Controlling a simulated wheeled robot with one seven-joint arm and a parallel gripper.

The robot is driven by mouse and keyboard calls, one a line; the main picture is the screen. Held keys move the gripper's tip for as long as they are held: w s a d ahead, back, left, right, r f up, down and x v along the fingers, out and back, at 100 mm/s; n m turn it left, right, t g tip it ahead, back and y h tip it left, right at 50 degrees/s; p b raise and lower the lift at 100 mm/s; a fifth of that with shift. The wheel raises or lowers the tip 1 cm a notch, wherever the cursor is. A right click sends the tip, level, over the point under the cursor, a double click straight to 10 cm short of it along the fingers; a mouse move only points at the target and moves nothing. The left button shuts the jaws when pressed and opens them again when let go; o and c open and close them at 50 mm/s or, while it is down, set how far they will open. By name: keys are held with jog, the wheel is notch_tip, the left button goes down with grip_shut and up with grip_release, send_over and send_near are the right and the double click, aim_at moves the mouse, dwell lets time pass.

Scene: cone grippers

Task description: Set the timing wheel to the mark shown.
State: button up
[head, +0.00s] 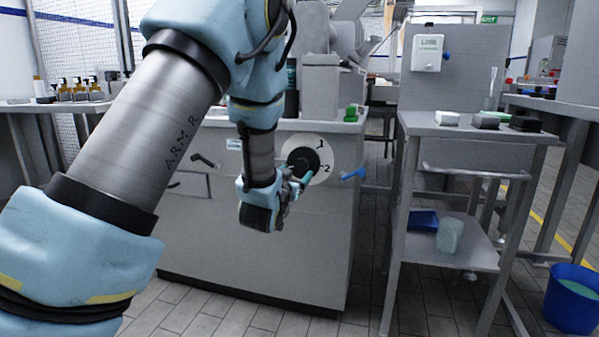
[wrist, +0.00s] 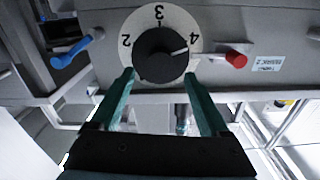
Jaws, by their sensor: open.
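The timing wheel is a black knob (wrist: 160,54) on a pale round dial (wrist: 132,22) on the front of a grey machine. In the wrist view the numerals 2, 3 and 4 show around it, and the knob's white line points close to 4. A small label (wrist: 268,63) beside the dial appears to read MARK 2. In the head view the knob (head: 303,162) is partly covered by my gripper, with 1 and 2 visible. My gripper (wrist: 159,77) is open, its teal fingertips at either side of the knob's edge; contact cannot be told.
A blue handle (head: 353,174) projects right of the dial, and a black handle (head: 205,160) is to its left. A red knob (wrist: 236,59) sits close beside the dial in the wrist view. A grey table (head: 455,128) stands right of the machine; a blue bucket (head: 571,305) is on the floor.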

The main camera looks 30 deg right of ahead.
aim_at(301, 167)
jog(key=shift+x, duration=2.35)
grip_shut()
